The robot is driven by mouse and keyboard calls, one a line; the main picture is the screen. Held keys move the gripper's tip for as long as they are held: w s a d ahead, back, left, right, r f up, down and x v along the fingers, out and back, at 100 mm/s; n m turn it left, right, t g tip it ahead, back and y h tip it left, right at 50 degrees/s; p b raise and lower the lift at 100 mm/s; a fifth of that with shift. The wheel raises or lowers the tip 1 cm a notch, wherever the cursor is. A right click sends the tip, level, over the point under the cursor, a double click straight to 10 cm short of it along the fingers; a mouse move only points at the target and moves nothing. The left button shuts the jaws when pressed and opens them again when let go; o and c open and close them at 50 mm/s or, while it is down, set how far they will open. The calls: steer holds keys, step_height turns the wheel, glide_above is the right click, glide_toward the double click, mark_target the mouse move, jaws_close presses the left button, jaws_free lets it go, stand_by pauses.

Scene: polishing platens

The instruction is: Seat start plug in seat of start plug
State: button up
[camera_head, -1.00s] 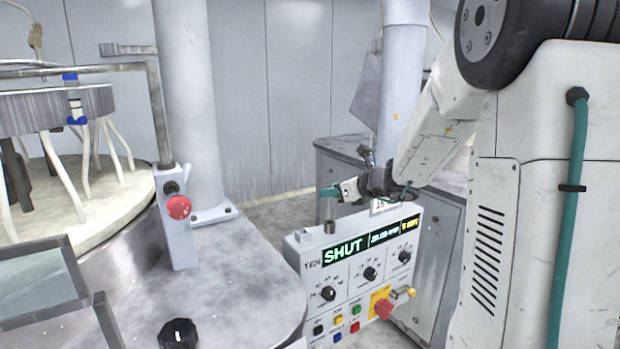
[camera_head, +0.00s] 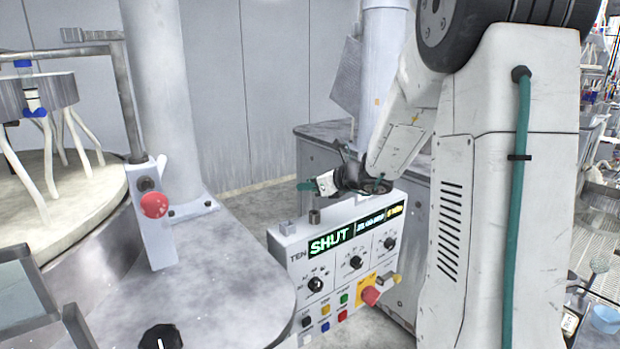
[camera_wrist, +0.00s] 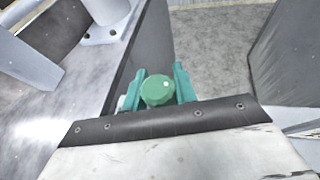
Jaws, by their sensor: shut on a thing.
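The start plug appears to be the green round-headed piece (camera_wrist: 158,90) between the teal fingers in the wrist view, with a small light dot on its top. My gripper (camera_head: 306,186) is shut on it and is held in the air above and behind the top edge of the control box (camera_head: 275,250). It also shows in the wrist view (camera_wrist: 160,86). In the head view the plug cannot be told apart from the fingers. A short grey metal cylinder (camera_head: 314,217) stands on top of the box, below my gripper. I cannot tell which part is the seat of the start plug.
The box front has a lit "SHUT" display (camera_head: 331,243), knobs, coloured buttons and a red knob (camera_head: 370,296) on yellow. A red emergency button (camera_head: 154,205) stands on a post at left. A pale column (camera_head: 155,100) rises behind. A grey cabinet (camera_head: 310,165) stands behind my gripper.

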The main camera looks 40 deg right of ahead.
steer(key=shift+f, duration=1.65)
steer(key=shift+f, duration=1.75)
steer(key=o, duration=1)
steer(key=shift+o, duration=0.2)
steer(key=v, duration=0.8)
steer(key=shift+a, duration=0.1)
